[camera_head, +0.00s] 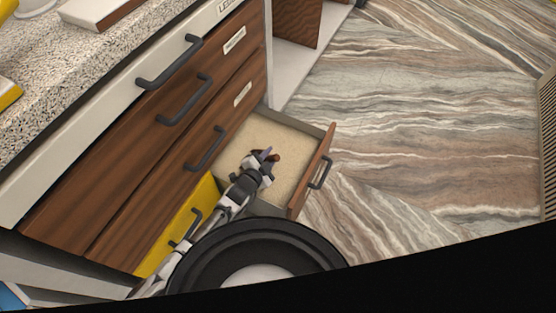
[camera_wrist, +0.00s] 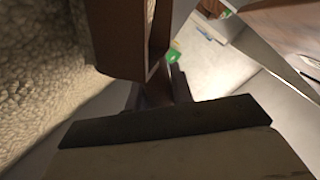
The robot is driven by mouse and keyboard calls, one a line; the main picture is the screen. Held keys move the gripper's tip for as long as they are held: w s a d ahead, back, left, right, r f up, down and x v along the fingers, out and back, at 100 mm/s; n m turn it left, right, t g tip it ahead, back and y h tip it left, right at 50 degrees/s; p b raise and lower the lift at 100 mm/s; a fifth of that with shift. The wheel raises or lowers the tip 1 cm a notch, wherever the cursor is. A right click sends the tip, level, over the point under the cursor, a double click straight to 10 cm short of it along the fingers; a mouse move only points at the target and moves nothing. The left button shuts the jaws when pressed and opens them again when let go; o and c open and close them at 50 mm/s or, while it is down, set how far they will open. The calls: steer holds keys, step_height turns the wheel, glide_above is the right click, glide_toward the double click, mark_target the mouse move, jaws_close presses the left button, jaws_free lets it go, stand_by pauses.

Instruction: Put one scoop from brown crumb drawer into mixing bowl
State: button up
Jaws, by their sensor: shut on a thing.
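An open drawer (camera_head: 297,189) with a wooden front stands out low in the counter and holds pale beige, grainy crumb (camera_head: 283,137). Its label is not readable here. My gripper (camera_head: 265,157) is over the drawer and shut on a brown scoop (camera_head: 274,156), which is mostly hidden in the head view. In the wrist view the brown scoop (camera_wrist: 118,40) shows large at the top, beside the pale crumb (camera_wrist: 38,75) on the left. I cannot tell whether the scoop holds crumb or touches it. I cannot identify the mixing bowl in either view.
Closed wooden drawers with dark handles (camera_head: 185,100) are left of the open drawer, and a yellow drawer front (camera_head: 187,222) is below. The speckled countertop (camera_head: 75,70) is at upper left. The marbled floor (camera_head: 430,130) on the right is clear.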

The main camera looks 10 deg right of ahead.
steer(key=w+a, duration=0.1)
steer(key=w+a+f+b, duration=0.1)
steer(key=shift+a+m+y, duration=0.3)
steer(key=r, duration=0.1)
steer(key=r+p, duration=0.1)
steer(key=a+r+p, duration=0.1)
steer(key=shift+w+r+m+t, duration=0.15)
steer(key=shift+w+m+t, duration=0.15)
steer(key=shift+m, duration=0.1)
steer(key=s+d+r+m+t+y+p, duration=0.1)
steer(key=s+d+r+m+p, duration=0.2)
steer(key=d+r+p, duration=0.3)
steer(key=shift+s+d+r+m+p, duration=0.25)
steer(key=shift+s+r+p, duration=0.55)
steer(key=shift+r+p, duration=1.3)
